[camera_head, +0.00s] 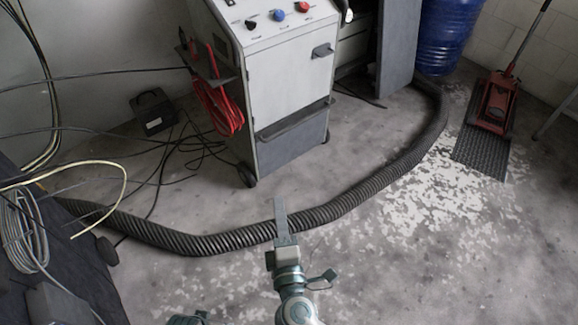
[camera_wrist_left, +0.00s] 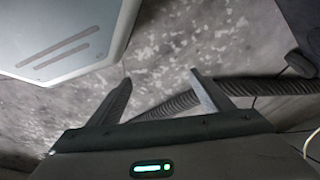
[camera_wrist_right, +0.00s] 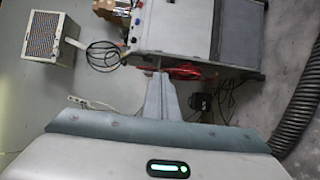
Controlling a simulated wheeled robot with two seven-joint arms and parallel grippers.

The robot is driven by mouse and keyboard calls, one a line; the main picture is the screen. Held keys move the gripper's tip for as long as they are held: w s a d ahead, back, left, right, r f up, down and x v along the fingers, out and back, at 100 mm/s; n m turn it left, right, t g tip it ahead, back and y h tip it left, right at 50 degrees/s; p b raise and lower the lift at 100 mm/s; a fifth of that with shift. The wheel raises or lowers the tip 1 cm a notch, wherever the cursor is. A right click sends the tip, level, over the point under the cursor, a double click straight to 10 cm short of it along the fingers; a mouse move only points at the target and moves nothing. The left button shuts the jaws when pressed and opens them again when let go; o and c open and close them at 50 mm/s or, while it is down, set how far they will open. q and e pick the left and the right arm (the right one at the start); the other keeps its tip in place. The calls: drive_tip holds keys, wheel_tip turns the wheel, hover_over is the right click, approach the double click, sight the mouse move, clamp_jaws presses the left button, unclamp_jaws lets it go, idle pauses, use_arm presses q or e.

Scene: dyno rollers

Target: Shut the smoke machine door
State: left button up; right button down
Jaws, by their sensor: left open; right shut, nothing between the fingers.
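The smoke machine appears to be the white cabinet (camera_head: 285,85) with coloured knobs on top. It stands upright on small wheels at the upper middle of the head view and shows in the right wrist view (camera_wrist_right: 172,25). A grey upright panel (camera_head: 397,45) stands to its right beside a dark recess; I cannot tell for certain whether it is the machine's open door. My right gripper (camera_head: 281,207) is shut and empty, low in front of the cabinet and apart from it. My left gripper (camera_wrist_left: 161,79) is open and empty over the floor in the left wrist view.
A thick ribbed hose (camera_head: 330,212) curves across the floor in front of the cabinet. A red cable coil (camera_head: 222,105) hangs on its left side. A blue barrel (camera_head: 446,30) and red floor jack (camera_head: 494,100) stand at the right. Floor at the lower right is clear.

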drive_tip(key=shift+w, duration=0.15)
use_arm(q)
wheel_tip(320, 180, down, 8)
drive_tip(key=s+a+p, duration=0.1)
drive_tip(key=s+p, duration=0.1)
drive_tip(key=p, duration=0.1)
drive_tip(key=shift+s+f, duration=0.25)
drive_tip(key=shift+s, duration=0.05)
use_arm(e)
drive_tip(key=w+d, duration=0.2)
drive_tip(key=w, duration=0.9)
drive_tip(key=shift+d, duration=0.3)
drive_tip(key=shift+d, duration=0.1)
